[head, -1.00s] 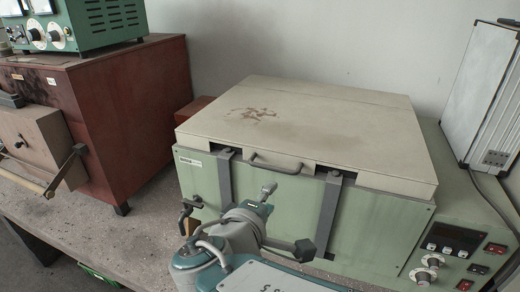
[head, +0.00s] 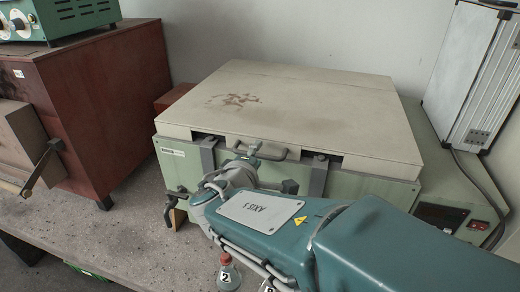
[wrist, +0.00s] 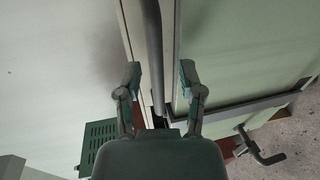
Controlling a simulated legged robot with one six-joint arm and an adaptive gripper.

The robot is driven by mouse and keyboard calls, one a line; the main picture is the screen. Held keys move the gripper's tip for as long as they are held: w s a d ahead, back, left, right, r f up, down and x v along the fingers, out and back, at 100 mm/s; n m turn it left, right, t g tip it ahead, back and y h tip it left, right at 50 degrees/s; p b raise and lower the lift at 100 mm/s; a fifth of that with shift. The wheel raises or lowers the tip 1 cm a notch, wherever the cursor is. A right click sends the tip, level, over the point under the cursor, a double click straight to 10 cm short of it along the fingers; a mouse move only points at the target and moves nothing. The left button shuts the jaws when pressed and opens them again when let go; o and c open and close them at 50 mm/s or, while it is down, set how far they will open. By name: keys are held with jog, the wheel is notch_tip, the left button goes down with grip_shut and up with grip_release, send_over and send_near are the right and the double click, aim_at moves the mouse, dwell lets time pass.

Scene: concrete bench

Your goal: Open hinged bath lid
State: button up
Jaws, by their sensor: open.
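The pale cream bath lid (head: 310,105) lies shut and flat on the green bath (head: 340,185), with a brown stain on top. Its grey handle (head: 268,153) sticks out from the lid's front edge. In the wrist view, the handle (wrist: 153,45) runs lengthwise between the two fingers of my gripper (wrist: 159,72). The fingers are open, one on each side, and do not appear to touch it. In the head view, my gripper (head: 246,153) is at the left part of the handle, partly hidden by my own wrist.
Two grey straps (head: 319,175) stand on the bath's front. A red-brown cabinet (head: 110,95) is at left. A control panel (head: 455,220) and an aluminium case (head: 470,75) are at right. A small flask (head: 227,276) stands in front on the bench (head: 125,225).

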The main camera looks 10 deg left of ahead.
jog(key=shift+w+d, duration=0.1)
jog(key=shift+d, duration=0.3)
jog(key=shift+a, duration=0.1)
grip_shut()
